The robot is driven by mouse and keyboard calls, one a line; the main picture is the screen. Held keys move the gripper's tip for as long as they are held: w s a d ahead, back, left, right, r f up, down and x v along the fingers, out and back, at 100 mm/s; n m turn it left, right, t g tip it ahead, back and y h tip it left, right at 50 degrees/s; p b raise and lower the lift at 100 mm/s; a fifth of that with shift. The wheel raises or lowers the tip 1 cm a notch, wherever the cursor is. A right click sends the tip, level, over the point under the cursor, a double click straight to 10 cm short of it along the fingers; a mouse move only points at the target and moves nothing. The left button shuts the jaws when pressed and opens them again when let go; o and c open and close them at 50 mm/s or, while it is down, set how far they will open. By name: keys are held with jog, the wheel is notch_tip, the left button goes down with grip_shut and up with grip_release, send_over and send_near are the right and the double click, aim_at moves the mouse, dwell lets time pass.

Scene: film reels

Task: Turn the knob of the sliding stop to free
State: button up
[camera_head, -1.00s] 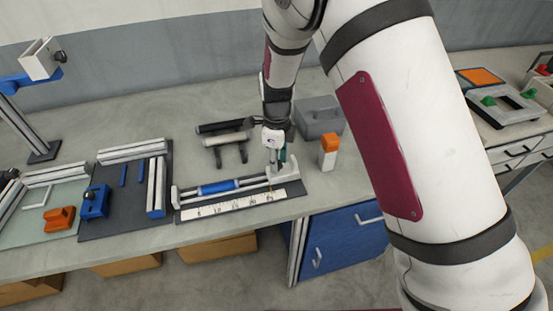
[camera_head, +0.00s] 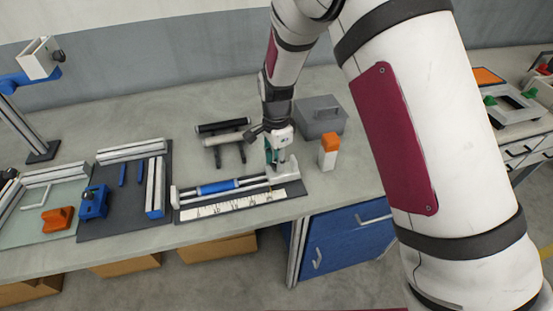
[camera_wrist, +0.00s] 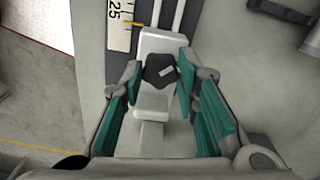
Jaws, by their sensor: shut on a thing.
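The sliding stop (camera_wrist: 152,105) is a pale grey block at the right end of the ruler fixture; it also shows in the head view (camera_head: 284,176). Its dark lobed knob (camera_wrist: 160,70) carries a short white mark that lies slanted in the wrist view. My gripper (camera_wrist: 160,76) has its teal-padded fingers on either side of the knob and is shut on it. In the head view my gripper (camera_head: 277,163) points down at the stop and hides the knob.
A white ruler (camera_head: 235,207) lies along the fixture's front, with a blue-sleeved rod (camera_head: 217,188) behind it. An orange-capped bottle (camera_head: 328,152) stands close right of my gripper. A grey box (camera_head: 320,117) and black and white bars (camera_head: 225,130) are behind.

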jog(key=n, duration=0.3)
jog(key=shift+n, duration=0.4)
jog(key=n+b, duration=0.1)
jog(key=n, duration=0.2)
jog(key=shift+n, duration=0.3)
jog(key=n+b, duration=0.1)
jog(key=n, duration=0.5)
jog(key=shift+w+b, duration=0.1)
jog(key=shift+b, duration=0.2)
jog(key=n+b, duration=0.1)
jog(key=n, duration=0.6)
jog(key=shift+n+b, duration=0.3)
jog(key=n, duration=0.5)
jog(key=shift+n+b, duration=0.35)
jog(key=shift+n, duration=0.05)
jog(key=o, duration=1.2)
jog(key=shift+c, duration=0.2)
